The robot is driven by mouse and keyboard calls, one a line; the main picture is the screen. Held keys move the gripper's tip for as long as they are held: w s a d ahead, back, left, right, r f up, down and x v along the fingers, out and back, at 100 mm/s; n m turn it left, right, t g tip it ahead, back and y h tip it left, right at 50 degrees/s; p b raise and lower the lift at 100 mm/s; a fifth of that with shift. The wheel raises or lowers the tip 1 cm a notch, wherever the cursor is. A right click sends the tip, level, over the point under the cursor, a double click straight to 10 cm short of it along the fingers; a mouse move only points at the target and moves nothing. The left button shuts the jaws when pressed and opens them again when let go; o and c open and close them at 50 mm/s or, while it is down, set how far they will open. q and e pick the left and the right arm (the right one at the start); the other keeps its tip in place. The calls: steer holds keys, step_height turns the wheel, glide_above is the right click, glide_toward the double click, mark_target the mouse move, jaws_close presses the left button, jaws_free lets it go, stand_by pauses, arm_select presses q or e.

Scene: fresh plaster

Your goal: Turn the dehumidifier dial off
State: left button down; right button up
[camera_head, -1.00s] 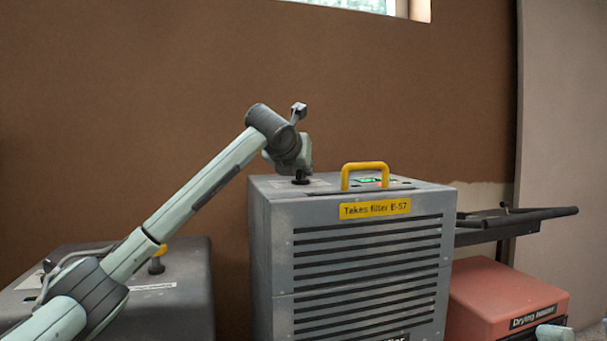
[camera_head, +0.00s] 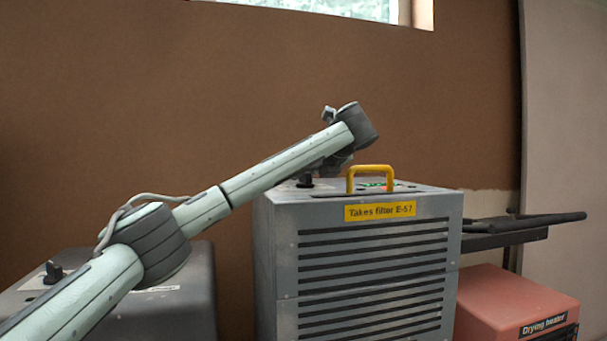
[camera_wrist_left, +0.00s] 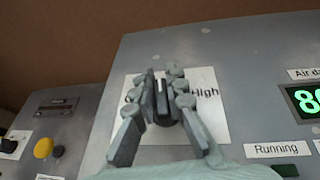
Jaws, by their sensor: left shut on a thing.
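The dehumidifier (camera_head: 360,265) is a grey louvred box with a yellow handle and a "Takes filter E-57" label. Its black dial (camera_wrist_left: 163,103) sits on a white plate on top, with "High" readable to the right; a white mark on the dial points away from me. The rest of the plate's lettering is hidden by the fingers. In the head view the dial (camera_head: 305,181) shows just below my forearm. My left gripper (camera_wrist_left: 163,100) is shut on the dial, one finger on each side. In the head view it is mostly hidden behind my arm. My right gripper is out of view.
A green lit display (camera_wrist_left: 308,99) and a "Running" label (camera_wrist_left: 276,149) lie right of the dial. The yellow handle (camera_head: 369,173) rises nearby. A darker grey machine (camera_head: 185,300) stands at left, a red drying heater (camera_head: 515,302) at right. The brown wall is behind.

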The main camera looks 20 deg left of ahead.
arm_select(q)
steer(key=shift+f, duration=0.1)
stand_by(0.3)
steer(key=c, duration=1.5)
jaws_free()
steer(key=shift+c, duration=0.2)
steer(key=v, duration=1.2)
